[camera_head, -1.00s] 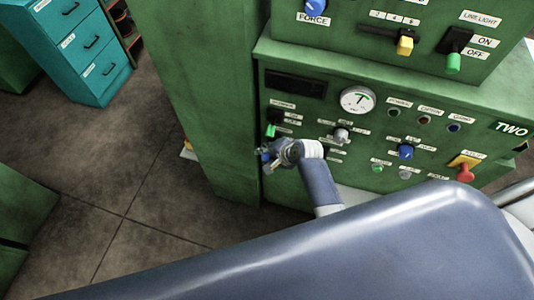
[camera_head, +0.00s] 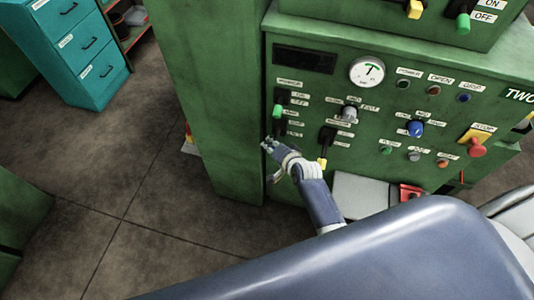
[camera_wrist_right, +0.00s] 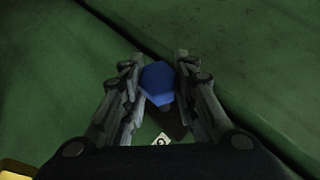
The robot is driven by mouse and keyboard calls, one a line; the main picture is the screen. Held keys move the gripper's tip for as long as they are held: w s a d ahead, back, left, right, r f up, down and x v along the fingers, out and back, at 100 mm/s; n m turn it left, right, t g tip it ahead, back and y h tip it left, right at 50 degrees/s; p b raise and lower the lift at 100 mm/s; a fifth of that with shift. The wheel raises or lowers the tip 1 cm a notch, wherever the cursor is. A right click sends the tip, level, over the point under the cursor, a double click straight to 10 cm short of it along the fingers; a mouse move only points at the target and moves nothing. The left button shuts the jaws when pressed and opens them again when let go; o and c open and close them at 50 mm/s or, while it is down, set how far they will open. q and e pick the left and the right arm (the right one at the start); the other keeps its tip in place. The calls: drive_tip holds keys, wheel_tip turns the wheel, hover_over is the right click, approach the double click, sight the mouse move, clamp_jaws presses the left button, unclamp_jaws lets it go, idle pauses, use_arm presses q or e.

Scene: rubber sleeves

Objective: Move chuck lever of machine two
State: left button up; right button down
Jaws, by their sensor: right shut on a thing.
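Machine two is the green cabinet with a control panel (camera_head: 385,160) and a "TWO" sign (camera_head: 518,96) at its right. My right gripper (camera_head: 268,146) is at the panel's left edge, below a lever with a green tip (camera_head: 277,112). In the right wrist view, my right gripper (camera_wrist_right: 158,80) has its fingers on both sides of a lever with a blue tip (camera_wrist_right: 158,82), shut on it. The lever's dark base is partly hidden under the gripper. Its label is mostly hidden, so I cannot read it. My left gripper is out of view.
A lever with a yellow tip (camera_head: 322,162) is just right of my gripper. A round gauge (camera_head: 367,71), knobs and a red stop button (camera_head: 477,150) are on the panel. A teal drawer cabinet (camera_head: 85,55) stands at back left. The floor (camera_head: 110,190) between is clear.

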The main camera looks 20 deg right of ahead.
use_arm(q)
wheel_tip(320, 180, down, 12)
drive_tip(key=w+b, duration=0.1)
drive_tip(key=b, duration=1)
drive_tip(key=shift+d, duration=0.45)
use_arm(e)
drive_tip(key=f+n+t, duration=0.1)
drive_tip(key=f+t+h, duration=0.1)
drive_tip(key=f+t, duration=0.1)
drive_tip(key=w+f+n+t, duration=0.1)
drive_tip(key=f+t, duration=0.1)
drive_tip(key=shift+d+n+h, duration=0.3)
drive_tip(key=shift+d, duration=0.05)
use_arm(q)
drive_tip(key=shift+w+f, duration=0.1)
use_arm(e)
drive_tip(key=c, duration=1.2)
unclamp_jaws()
drive_tip(key=shift+c, duration=0.2)
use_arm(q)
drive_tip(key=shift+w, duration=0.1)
use_arm(e)
drive_tip(key=s+r, duration=0.1)
drive_tip(key=s, duration=1)
drive_tip(key=shift+s+r, duration=0.4)
